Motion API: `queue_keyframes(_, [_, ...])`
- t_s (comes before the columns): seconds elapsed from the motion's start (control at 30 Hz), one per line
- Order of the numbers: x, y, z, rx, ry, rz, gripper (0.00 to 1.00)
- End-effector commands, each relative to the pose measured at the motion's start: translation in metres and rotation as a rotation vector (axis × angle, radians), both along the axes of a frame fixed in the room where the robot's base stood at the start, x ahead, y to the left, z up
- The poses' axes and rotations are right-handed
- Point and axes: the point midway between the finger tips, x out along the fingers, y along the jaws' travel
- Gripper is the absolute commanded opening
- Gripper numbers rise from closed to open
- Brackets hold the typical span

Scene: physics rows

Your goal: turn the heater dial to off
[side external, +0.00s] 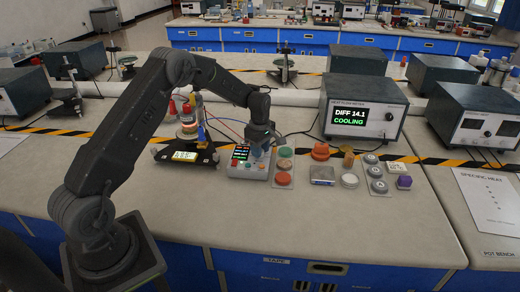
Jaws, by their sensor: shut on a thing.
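My gripper (261,148) points down at the right end of a small grey control box (250,174) on the bench, in the middle of the side external view. It is shut on the heater dial, which the fingers hide, so its setting cannot be read. The box has a dark screen (240,153) with small coloured lines and several coloured buttons along its front. To its left stands an apparatus (190,130) on a black base with a lit yellow display (184,155).
A large meter (362,108) behind reads "DIFF 14.1" and "COOLING". Several coloured discs (285,165) and small blocks stand close to the right of the box. Red and blue wires run behind the gripper. The bench front (300,220) is clear.

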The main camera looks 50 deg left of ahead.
Motion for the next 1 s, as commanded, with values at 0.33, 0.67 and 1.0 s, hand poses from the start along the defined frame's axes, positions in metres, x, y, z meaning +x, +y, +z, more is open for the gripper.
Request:
queue_keyframes(0.33, [0.0,0.0,0.0,0.0,-0.001,0.004,0.33])
queue_keyframes(0.67, [0.0,0.0,0.0,0.0,-0.001,0.002,0.56])
queue_keyframes(1.0, [0.001,0.0,0.018,0.001,-0.004,0.002,0.56])
